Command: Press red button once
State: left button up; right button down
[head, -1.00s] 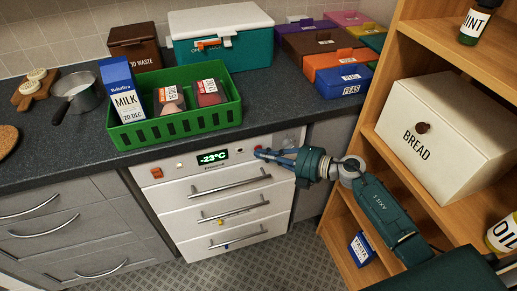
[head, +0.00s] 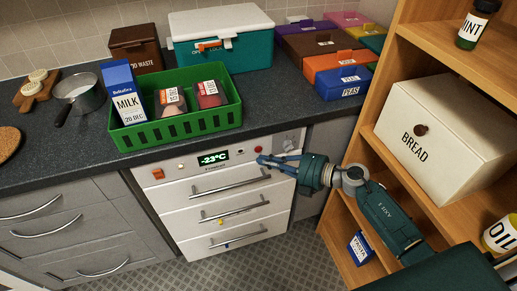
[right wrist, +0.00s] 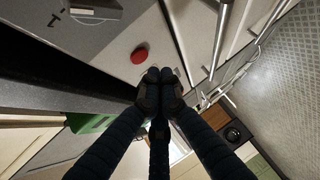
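The red button (head: 258,149) is a small round button on the right part of the freezer's front panel (head: 222,171). In the right wrist view the red button (right wrist: 139,55) shows whole, up and left of my fingertips. My right gripper (head: 262,161) is just below the button in the head view. In the right wrist view the fingertips of my right gripper (right wrist: 160,76) are together with nothing between them. A gap shows between them and the button in that picture; the exact depth is hard to tell. My left gripper is not in view.
The panel also has a -23°C display (head: 213,158), an orange-red square switch (head: 158,174) and a knob (head: 288,145). Drawer handles (head: 230,185) stick out below. A green crate (head: 180,126) stands on the counter above. A wooden shelf (head: 375,150) stands on the right.

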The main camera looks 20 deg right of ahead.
jog(key=s+p, duration=0.1)
jog(key=s, duration=0.3)
jog(key=shift+s+d, duration=0.1)
dwell(0.8)
jog(key=s+d+f+m+h, duration=0.3)
jog(key=f+m, duration=0.2)
jog(key=f, duration=0.5)
jog(key=s+d+f+m+h, duration=0.3)
jog(key=s+f+m, duration=0.15)
jog(key=f, duration=0.45)
jog(key=s+d+f+m+h, duration=0.3)
jog(key=f+m, duration=0.3)
jog(key=f, duration=0.4)
jog(key=s+f+m+g+h, duration=0.2)
jog(key=s+f+m+g, duration=0.2)
jog(key=s+f, duration=0.95)
jog(key=s+a+f+m+g, duration=0.1)
jog(key=s+a+f+g, duration=0.1)
jog(key=s, duration=0.9)
jog(key=s+a+f+m+g, duration=0.2)
jog(key=s+f+g, duration=0.1)
jog(key=s, duration=0.8)
jog(key=shift+s+a+g, duration=0.15)
jog(key=shift+a+g, duration=0.15)
